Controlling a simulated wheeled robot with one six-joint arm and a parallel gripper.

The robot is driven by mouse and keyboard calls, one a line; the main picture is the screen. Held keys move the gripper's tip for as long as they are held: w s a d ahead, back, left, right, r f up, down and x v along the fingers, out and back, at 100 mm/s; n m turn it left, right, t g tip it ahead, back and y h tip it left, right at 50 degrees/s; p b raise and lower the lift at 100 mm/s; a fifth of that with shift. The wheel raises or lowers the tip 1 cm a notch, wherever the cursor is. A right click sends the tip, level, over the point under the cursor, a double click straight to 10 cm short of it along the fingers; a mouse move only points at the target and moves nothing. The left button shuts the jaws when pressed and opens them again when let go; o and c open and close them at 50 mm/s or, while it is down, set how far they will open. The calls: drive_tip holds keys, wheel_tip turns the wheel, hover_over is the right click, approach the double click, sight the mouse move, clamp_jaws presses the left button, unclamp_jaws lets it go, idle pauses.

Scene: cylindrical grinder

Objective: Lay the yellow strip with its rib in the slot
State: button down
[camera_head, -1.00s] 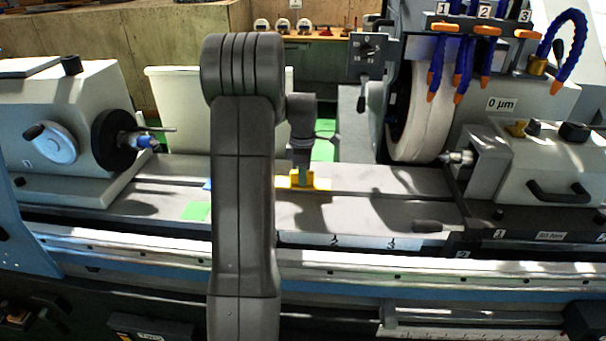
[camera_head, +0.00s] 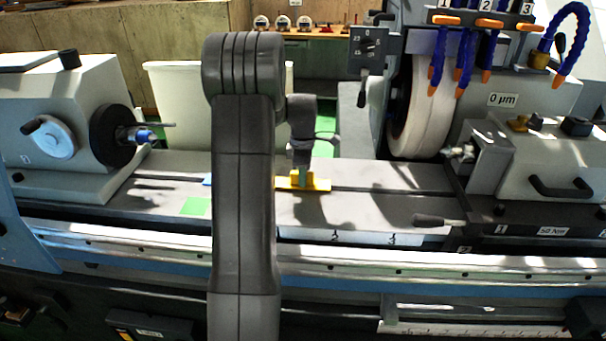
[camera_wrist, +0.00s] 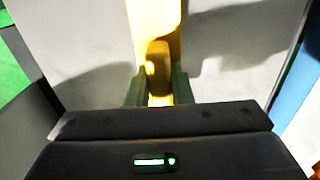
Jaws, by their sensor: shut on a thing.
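The yellow strip (camera_head: 318,184) is at the middle of the grey machine table in the head view, low at the slot (camera_head: 375,191), a dark line running along the table. My gripper (camera_head: 301,178) points down and is shut on the strip's raised middle part. In the wrist view the strip (camera_wrist: 152,20) runs away from my gripper (camera_wrist: 158,92), whose two greenish fingers stand on both sides of a yellow block. The rib underneath is hidden, so I cannot tell whether it sits in the slot. My arm hides the strip's left part in the head view.
A headstock with a black chuck (camera_head: 116,136) stands at the left. The white grinding wheel (camera_head: 421,108) and a tailstock (camera_head: 487,170) stand at the right. A green patch (camera_head: 196,206) lies on the table left of my arm. The table right of the strip is largely clear.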

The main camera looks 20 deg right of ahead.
drive_tip(key=shift+f, duration=0.25)
drive_tip(key=c, duration=1.2)
unclamp_jaws()
wheel_tip(320, 180, up, 14)
drive_tip(key=b, duration=0.1)
drive_tip(key=shift+f, duration=0.15)
wheel_tip(320, 180, down, 14)
drive_tip(key=shift+r+p, duration=0.15)
drive_tip(key=shift+p, duration=0.3)
drive_tip(key=shift+r, duration=0.3)
drive_tip(key=shift+f, duration=0.1)
